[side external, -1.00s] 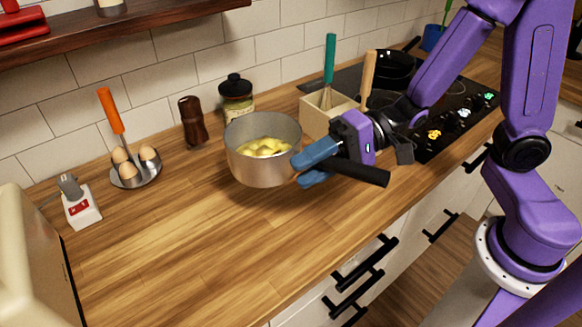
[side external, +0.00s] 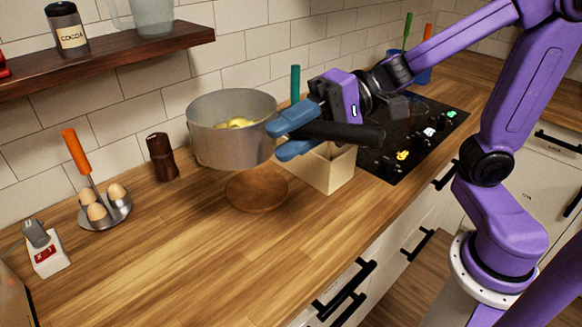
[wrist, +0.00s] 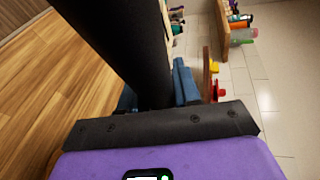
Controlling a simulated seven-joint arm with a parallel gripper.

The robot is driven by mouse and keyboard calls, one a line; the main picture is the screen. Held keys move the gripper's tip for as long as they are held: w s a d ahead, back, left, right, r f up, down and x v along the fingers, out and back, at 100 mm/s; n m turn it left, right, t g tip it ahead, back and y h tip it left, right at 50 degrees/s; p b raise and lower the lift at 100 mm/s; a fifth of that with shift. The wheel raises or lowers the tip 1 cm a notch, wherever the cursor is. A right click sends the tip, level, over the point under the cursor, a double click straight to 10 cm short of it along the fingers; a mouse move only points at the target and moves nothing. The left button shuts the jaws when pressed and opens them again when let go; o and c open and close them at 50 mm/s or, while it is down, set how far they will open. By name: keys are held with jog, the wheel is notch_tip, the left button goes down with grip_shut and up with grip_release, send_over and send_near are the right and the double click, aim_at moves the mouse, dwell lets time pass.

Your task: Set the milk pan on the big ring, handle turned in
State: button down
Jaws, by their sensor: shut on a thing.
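The milk pan (side external: 228,145) is a grey metal pot with yellow pieces inside. It hangs above the counter, roughly level, with its black handle (side external: 352,133) pointing right. My gripper (side external: 288,135) has its blue fingers shut on the handle close to the pot. In the wrist view the black handle (wrist: 115,45) runs between the blue fingers. The black hob (side external: 425,125) lies to the right, beyond the gripper. Its rings are mostly hidden behind my gripper and arm, so I cannot make out the big ring.
A cream utensil box (side external: 328,168) stands just right of the pan, in front of the hob. A pepper mill (side external: 161,157), an egg holder (side external: 110,215) and a switch box (side external: 45,252) stand left. A wooden shelf (side external: 110,60) is above. The front counter is clear.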

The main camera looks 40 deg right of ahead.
notch_tip(320, 180, up, 7)
jog(key=w+d+r+m+t, duration=0.1)
jog(key=w+d+m+t, duration=0.15)
jog(key=w+d, duration=1.45)
jog(key=s+d+f+m+t+h, duration=0.1)
jog(key=s+d+t, duration=0.15)
jog(key=d, duration=1.35)
jog(key=s+d+m+t+h, duration=0.1)
jog(key=s+d, duration=0.2)
jog(key=d, duration=1.2)
jog(key=f, duration=2.9)
jog(key=shift+w, duration=0.3)
jog(key=shift+f, duration=0.6)
jog(key=c, duration=0.7)
grip_release()
